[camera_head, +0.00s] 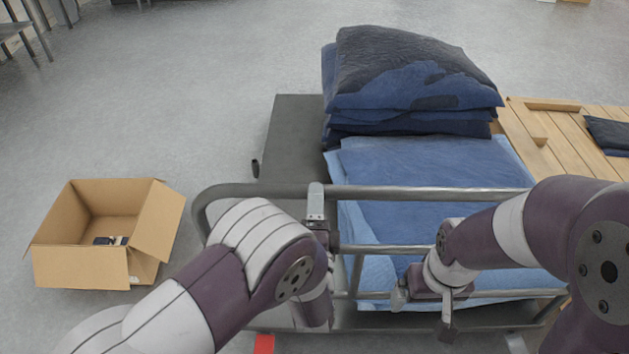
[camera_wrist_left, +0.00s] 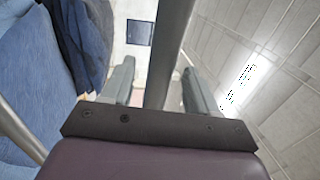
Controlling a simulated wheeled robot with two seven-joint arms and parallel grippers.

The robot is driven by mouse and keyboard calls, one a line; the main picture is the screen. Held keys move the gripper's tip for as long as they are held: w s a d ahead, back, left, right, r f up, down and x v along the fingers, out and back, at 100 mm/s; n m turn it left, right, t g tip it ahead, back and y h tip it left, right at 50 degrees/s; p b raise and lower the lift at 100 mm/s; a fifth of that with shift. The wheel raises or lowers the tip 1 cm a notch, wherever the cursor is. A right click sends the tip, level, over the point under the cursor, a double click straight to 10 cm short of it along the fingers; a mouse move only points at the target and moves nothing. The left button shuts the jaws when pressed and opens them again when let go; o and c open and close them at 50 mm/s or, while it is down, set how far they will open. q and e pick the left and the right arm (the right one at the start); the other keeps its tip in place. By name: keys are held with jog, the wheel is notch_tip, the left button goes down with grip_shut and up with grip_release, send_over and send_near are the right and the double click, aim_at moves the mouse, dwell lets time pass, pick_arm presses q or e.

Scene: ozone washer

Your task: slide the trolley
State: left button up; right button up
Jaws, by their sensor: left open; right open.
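The trolley (camera_head: 297,135) is a dark grey flat platform with a grey tubular handle frame (camera_head: 420,193) at its near side. It carries stacks of folded blue cloth (camera_head: 420,85). My left gripper (camera_head: 316,203) is at the top rail, left of its middle. In the left wrist view the rail (camera_wrist_left: 168,55) runs between the two open fingers (camera_wrist_left: 157,85), with gaps showing beside it. My right gripper (camera_head: 424,308) is open near the lower bars of the frame, right of the left one. Whether a bar lies between its fingers I cannot tell.
An open cardboard box (camera_head: 85,262) with small items inside stands on the floor to the left. A slatted wooden surface (camera_head: 545,135) with dark folded cloth adjoins the trolley's right side. Chair legs (camera_head: 40,35) show at the far left.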

pick_arm(q)
jog(key=w, duration=0.2)
jog(key=w+r, duration=0.1)
jog(key=w, duration=0.1)
jog(key=shift+w, duration=0.4)
grip_shut()
jog(key=shift+w+r, duration=0.15)
jog(key=shift+w, duration=0.65)
grip_release()
jog(key=shift+w, duration=0.15)
jog(key=s+f, duration=0.2)
jog(key=s, duration=1)
jog(key=shift+s+f, duration=0.25)
jog(key=shift+f, duration=0.1)
pick_arm(e)
jog(key=shift+s+r, duration=0.1)
jog(key=shift+r, duration=0.15)
